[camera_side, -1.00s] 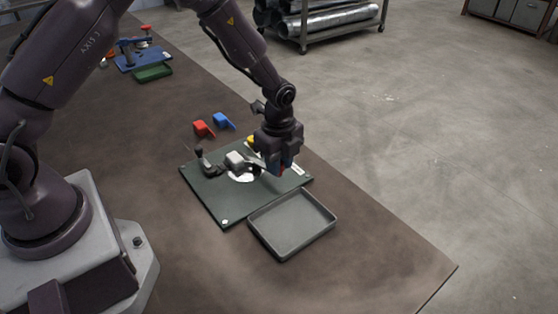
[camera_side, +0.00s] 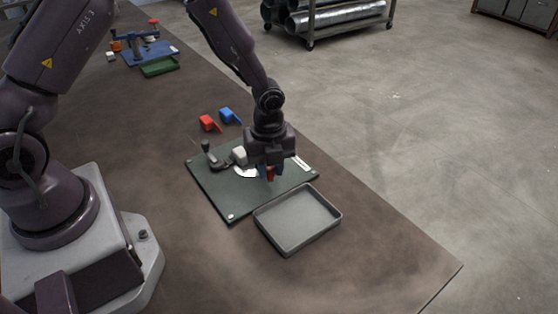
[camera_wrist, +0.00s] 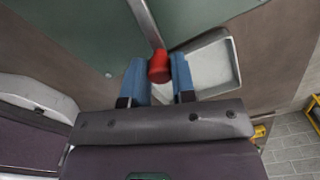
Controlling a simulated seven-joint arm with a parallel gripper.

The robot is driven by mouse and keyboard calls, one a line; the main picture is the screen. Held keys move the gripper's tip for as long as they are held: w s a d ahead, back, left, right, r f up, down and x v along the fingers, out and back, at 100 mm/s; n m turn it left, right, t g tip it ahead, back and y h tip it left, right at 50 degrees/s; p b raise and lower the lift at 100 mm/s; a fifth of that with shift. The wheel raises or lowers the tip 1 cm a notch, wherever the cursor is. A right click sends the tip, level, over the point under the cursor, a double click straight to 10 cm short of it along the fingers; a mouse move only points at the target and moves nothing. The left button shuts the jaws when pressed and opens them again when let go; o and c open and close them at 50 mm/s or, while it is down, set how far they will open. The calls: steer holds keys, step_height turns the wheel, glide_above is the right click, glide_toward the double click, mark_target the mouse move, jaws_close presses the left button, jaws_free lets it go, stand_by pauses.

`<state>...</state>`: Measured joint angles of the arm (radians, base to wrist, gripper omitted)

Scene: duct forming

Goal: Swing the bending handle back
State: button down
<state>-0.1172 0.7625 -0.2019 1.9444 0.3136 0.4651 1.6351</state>
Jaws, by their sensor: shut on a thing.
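My gripper (camera_side: 269,174) is low over the dark green bending fixture (camera_side: 234,200). Its blue fingers are shut on the red knob (camera_wrist: 159,68) of the bending handle, a grey metal bar (camera_wrist: 146,22) that shows in the wrist view. A little of the red knob (camera_side: 271,173) also shows between the fingers in the side view, where most of the bar is hidden behind the gripper. Left of the gripper, a white round piece (camera_side: 247,173) and a pale grey block (camera_side: 239,155) sit on the fixture, beside a dark lever with a black knob (camera_side: 206,146).
An empty grey tray (camera_side: 297,220) stands right in front of the fixture, close to the gripper. A red part (camera_side: 209,123) and a blue part (camera_side: 231,116) lie behind it. A blue fixture (camera_side: 150,52) and a green tray (camera_side: 160,67) are farther back. The front of the table is clear.

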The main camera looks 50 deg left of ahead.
steer(key=s+m, duration=0.2)
steer(key=shift+s+a+m, duration=0.25)
steer(key=shift+a+m, duration=0.05)
steer(key=shift+m, duration=0.1)
steer(key=s+m, duration=0.1)
steer(key=s+a+m, duration=0.1)
steer(key=shift+m, duration=0.4)
steer(key=shift+s+a+m, duration=0.75)
steer(key=shift+s+m, duration=0.05)
steer(key=shift+m, duration=0.4)
steer(key=shift+s+a+m, duration=0.35)
steer(key=shift+a+m, duration=0.15)
steer(key=shift+m, duration=0.2)
steer(key=shift+s+a+m, duration=0.3)
steer(key=shift+a+m, duration=0.15)
steer(key=shift+m, duration=0.25)
steer(key=c, duration=0.9)
jaws_free()
step_height(320, 180, up, 13)
